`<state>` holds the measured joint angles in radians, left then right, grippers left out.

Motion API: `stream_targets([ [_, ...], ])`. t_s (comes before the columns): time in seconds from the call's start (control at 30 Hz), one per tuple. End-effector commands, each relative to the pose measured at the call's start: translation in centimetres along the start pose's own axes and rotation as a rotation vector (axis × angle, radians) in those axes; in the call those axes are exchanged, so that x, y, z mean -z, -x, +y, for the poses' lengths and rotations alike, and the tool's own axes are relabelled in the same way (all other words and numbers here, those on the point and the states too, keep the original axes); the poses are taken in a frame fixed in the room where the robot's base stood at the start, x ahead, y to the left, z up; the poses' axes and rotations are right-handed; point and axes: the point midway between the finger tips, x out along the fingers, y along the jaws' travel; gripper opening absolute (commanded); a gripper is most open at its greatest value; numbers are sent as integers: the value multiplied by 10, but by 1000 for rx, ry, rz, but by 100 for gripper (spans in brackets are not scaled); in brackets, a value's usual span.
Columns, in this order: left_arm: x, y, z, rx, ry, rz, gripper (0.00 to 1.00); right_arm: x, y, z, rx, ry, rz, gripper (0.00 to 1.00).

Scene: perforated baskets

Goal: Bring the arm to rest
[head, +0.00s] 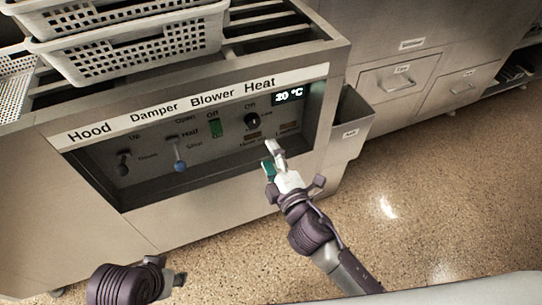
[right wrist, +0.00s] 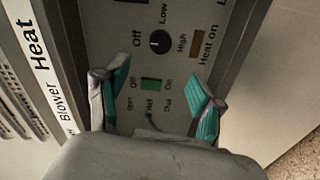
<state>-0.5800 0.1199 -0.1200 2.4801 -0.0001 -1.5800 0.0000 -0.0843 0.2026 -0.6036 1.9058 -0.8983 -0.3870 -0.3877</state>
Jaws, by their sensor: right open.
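My right gripper (head: 270,158) is in front of the control panel, below the Heat section. Its teal-padded fingers also show in the right wrist view (right wrist: 155,90), spread apart with nothing held between them. In that view the green blower switch (right wrist: 151,84) lies behind the gap, and the black heat knob (right wrist: 160,41) is above it. I cannot tell any contact with the panel. Part of my left arm shows at the bottom left of the head view, with what looks like its gripper (head: 176,280); its finger state is unclear.
The recessed panel has a hood lever (head: 123,160), a damper lever with a blue knob (head: 180,166) and a 20 °C display (head: 289,96). White perforated baskets (head: 130,55) stand on the unit. A grey bin (head: 352,120) hangs at its right. The speckled floor (head: 440,200) is clear.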

Motion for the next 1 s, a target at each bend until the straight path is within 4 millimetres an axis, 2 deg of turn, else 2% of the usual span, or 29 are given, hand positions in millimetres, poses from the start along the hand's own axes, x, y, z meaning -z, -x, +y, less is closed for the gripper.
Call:
stream_targets([
  [0.33,0,0,0,0,0,0,40,-1,0,0,2,-5,-4,67],
  [0.47,0,0,0,0,0,0,40,-24,11,-3,42,-121,-102,67],
  [0.57,0,0,0,0,0,0,40,-66,39,-16,129,-348,-291,67],
  [0.6,0,0,0,0,0,0,40,-84,56,-24,175,-458,-382,67],
  [0.7,0,0,0,0,0,0,40,-112,102,-46,287,-697,-577,67],
  [0.8,0,0,0,0,0,0,40,-123,140,-62,379,-859,-715,67],
  [1.0,0,0,0,0,0,0,40,-124,203,-81,530,-1081,-909,67],
])
